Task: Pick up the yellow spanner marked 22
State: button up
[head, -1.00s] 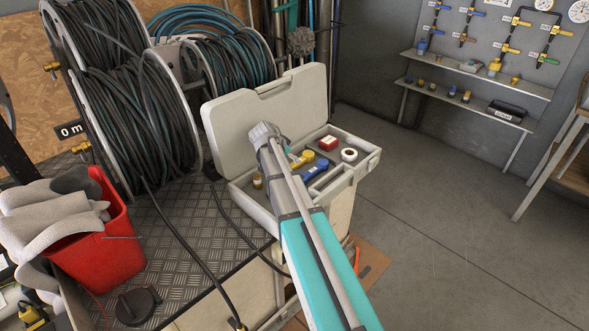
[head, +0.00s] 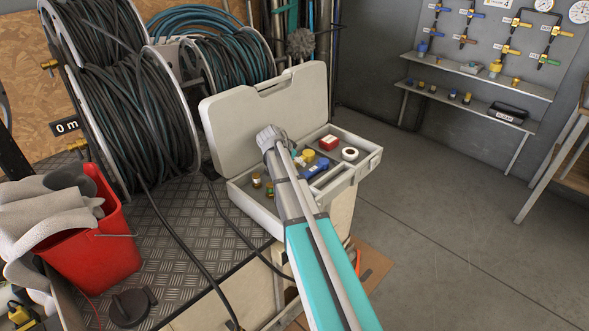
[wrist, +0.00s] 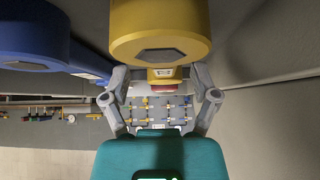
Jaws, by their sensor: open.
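The yellow spanner (wrist: 160,25) fills the top middle of the wrist view, close to the camera. It has a hexagonal opening and a small label, too unclear to read. My gripper (wrist: 159,76) is open, with one finger to each side below the yellow end. I cannot tell whether it touches the spanner. In the head view a yellow piece (head: 308,156) shows in the open grey case (head: 255,207), just right of my arm's end. My fingers are hidden there behind my arm.
A blue tool (wrist: 30,38) lies left of the spanner in the wrist view. The case also holds a red box (head: 329,143), a white roll (head: 349,154) and small brass pieces (head: 257,180). Its raised lid (head: 235,130) stands behind my arm. Hose reels (head: 140,120) stand left.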

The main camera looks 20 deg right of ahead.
jog(key=shift+w+d+f, duration=0.1)
jog(key=shift+d+f, duration=0.2)
jog(key=shift+f, duration=0.15)
grip_shut()
dwell(0.6)
